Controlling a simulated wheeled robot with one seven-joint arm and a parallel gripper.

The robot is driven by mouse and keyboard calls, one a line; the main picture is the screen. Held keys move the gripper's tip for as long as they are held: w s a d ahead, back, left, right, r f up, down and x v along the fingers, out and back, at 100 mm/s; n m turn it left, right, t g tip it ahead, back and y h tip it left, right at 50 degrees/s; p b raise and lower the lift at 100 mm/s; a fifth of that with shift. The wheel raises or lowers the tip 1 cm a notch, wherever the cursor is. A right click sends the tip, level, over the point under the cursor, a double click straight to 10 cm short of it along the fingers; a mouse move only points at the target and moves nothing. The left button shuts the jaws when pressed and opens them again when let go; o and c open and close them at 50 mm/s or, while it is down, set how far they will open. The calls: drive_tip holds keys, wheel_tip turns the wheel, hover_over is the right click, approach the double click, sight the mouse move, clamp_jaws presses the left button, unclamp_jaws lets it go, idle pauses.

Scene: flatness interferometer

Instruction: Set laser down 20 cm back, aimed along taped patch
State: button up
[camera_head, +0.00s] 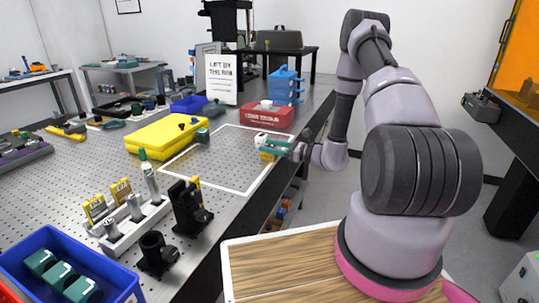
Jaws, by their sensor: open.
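The taped patch (222,183) is a white outlined rectangle on the perforated metal table. My gripper (274,147) is at the patch's right side, near the table edge, reaching in from the right. Its jaws are open, though the fingers show small. A small white and green block (261,139) and a yellow piece (267,156) lie at the fingertips. I cannot tell whether either is the laser, or whether they touch the fingers or the table. No other thing is clearly recognizable as the laser.
A yellow case (166,134) stands left of the patch, and a red box (266,115) behind it. Black mounts (188,207) and a blue bin (62,262) are at the front left. The patch's middle is clear.

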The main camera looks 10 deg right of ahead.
drive_tip(key=x, duration=0.3)
drive_tip(key=shift+w+a, duration=0.1)
drive_tip(key=shift+w, duration=0.05)
clamp_jaws()
idle(1.3)
